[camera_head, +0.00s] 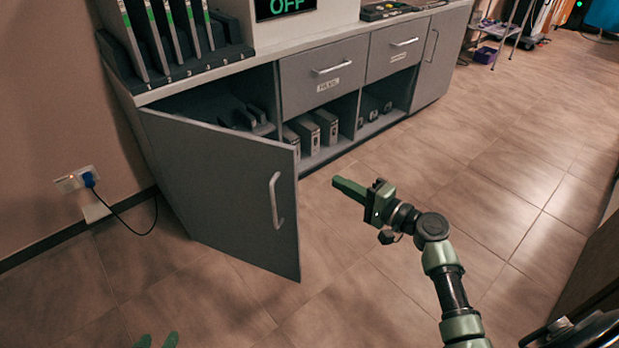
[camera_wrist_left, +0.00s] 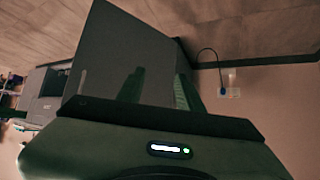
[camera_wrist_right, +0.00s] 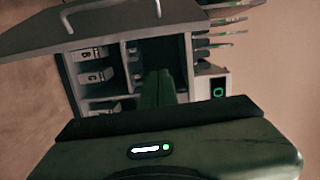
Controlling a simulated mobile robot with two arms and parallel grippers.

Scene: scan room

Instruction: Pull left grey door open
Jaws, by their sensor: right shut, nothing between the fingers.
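The left grey door (camera_head: 215,180) of the low cabinet stands swung wide open, hinged at its left side. Its pale handle (camera_head: 276,200) faces outward near the free edge. The door also shows in the left wrist view (camera_wrist_left: 110,55) and in the right wrist view (camera_wrist_right: 110,22). My right gripper (camera_head: 345,188) is shut and empty, to the right of the door and clear of its handle. My left gripper (camera_head: 157,341) shows only its fingertips at the bottom edge, in front of the door; its fingers are apart in the left wrist view (camera_wrist_left: 157,88), with nothing between them.
Open shelves hold several grey boxes (camera_head: 325,127) under two drawers (camera_head: 322,75). A rack of upright panels (camera_head: 165,45) stands on the countertop. A wall socket (camera_head: 75,180) with a blue plug and cable is at left. The tiled floor (camera_head: 490,160) at right is clear.

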